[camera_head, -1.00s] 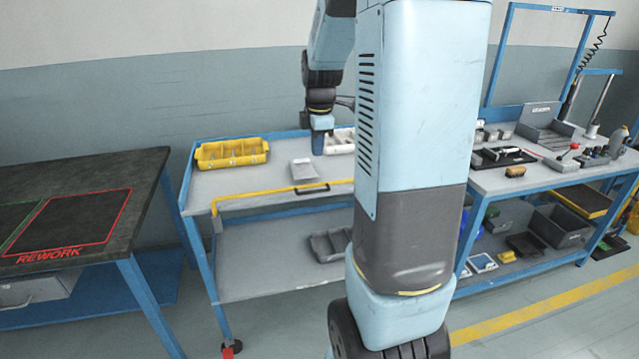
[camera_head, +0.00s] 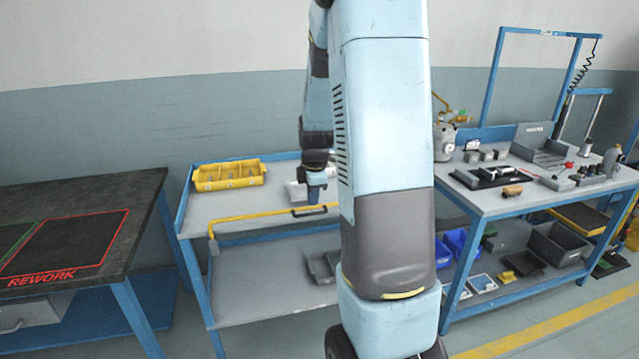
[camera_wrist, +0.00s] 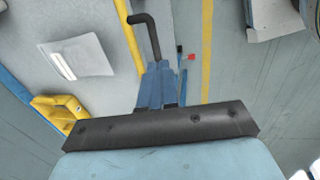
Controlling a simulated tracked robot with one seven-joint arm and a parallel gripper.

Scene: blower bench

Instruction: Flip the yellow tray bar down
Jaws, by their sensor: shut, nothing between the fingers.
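The yellow tray bar (camera_head: 262,217) runs raised along the front edge of the blue-framed cart (camera_head: 225,203), bent down at its left end. A black handle (camera_head: 309,211) is on it. My gripper (camera_head: 316,197) is shut and empty, pointing down just above and behind the handle in the head view. In the wrist view, the shut blue fingers (camera_wrist: 160,82) are close to the free end of the black handle (camera_wrist: 148,34), with the yellow bar (camera_wrist: 128,40) to their left. I cannot tell whether they touch. My arm hides the bar's right end.
A yellow divided bin (camera_head: 230,174) stands at the cart's back left. A grey plate-like item (camera_wrist: 77,56) lies on the cart top. A dark rework bench (camera_head: 75,235) is on the left. A cluttered workbench (camera_head: 480,208) is on the right.

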